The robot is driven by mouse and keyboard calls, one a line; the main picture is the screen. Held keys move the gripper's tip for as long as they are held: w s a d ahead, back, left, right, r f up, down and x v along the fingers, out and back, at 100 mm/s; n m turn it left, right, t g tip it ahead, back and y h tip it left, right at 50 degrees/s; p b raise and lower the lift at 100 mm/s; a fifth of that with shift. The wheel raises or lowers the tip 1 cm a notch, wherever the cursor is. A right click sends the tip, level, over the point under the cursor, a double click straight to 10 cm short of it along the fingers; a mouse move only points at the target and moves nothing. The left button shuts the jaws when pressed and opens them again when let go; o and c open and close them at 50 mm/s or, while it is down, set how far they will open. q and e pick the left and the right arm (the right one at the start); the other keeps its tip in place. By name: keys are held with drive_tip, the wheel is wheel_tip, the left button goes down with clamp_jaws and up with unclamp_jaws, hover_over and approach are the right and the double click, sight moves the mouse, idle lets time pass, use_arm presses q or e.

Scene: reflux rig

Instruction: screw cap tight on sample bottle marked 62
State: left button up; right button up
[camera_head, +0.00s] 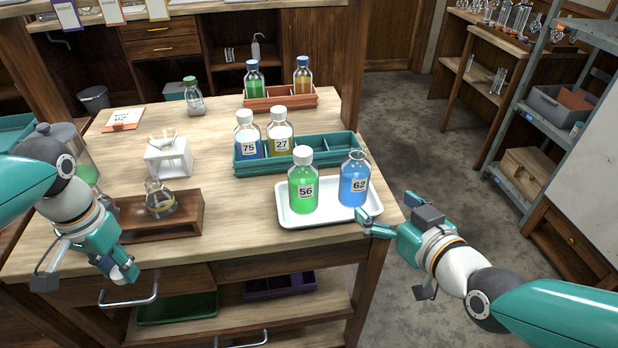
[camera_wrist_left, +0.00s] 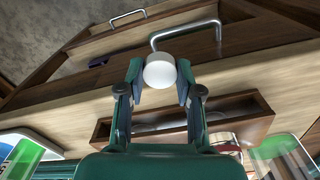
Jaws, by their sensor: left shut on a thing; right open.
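The sample bottle marked 62 (camera_head: 354,182) holds blue liquid and stands open, without a cap, in the white tray (camera_head: 330,216). A bottle marked 56 (camera_head: 303,185) with green liquid and a white cap stands left of it in the same tray. My left gripper (camera_head: 127,272) is at the table's front left, far from bottle 62. In the left wrist view it is shut on a round white cap (camera_wrist_left: 159,70). My right gripper (camera_head: 366,222) is open at the tray's front right corner, just below bottle 62. Whether it touches the bottle or tray I cannot tell.
A teal crate (camera_head: 340,142) with bottles 75 (camera_head: 248,136) and 27 (camera_head: 280,133) stands behind the tray. A wooden stand (camera_head: 190,215) with a flask (camera_head: 159,200) is at left, near a white block (camera_head: 168,157). The tabletop between stand and tray is clear.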

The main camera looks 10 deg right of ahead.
sight(361, 187)
use_arm(q)
drive_tip(key=shift+r, duration=0.1)
drive_tip(key=shift+r+p, duration=0.6)
drive_tip(key=shift+p, duration=0.1)
wheel_tip(361, 187, up, 4)
drive_tip(key=p, duration=0.3)
drive_tip(key=shift+f+p, duration=0.1)
drive_tip(key=shift+p, duration=0.3)
use_arm(e)
drive_tip(key=x, duration=0.4)
drive_tip(key=shift+w+a+r, duration=0.1)
drive_tip(key=shift+w, duration=0.15)
drive_tip(key=p+x, duration=0.2)
drive_tip(key=p, duration=0.4)
drive_tip(key=shift+r, duration=0.1)
drive_tip(key=shift+w+f+p, duration=0.15)
drive_tip(key=shift+f+p, duration=0.15)
drive_tip(key=shift+p, duration=0.55)
use_arm(q)
wheel_tip(361, 187, up, 8)
drive_tip(key=shift+f, duration=0.2)
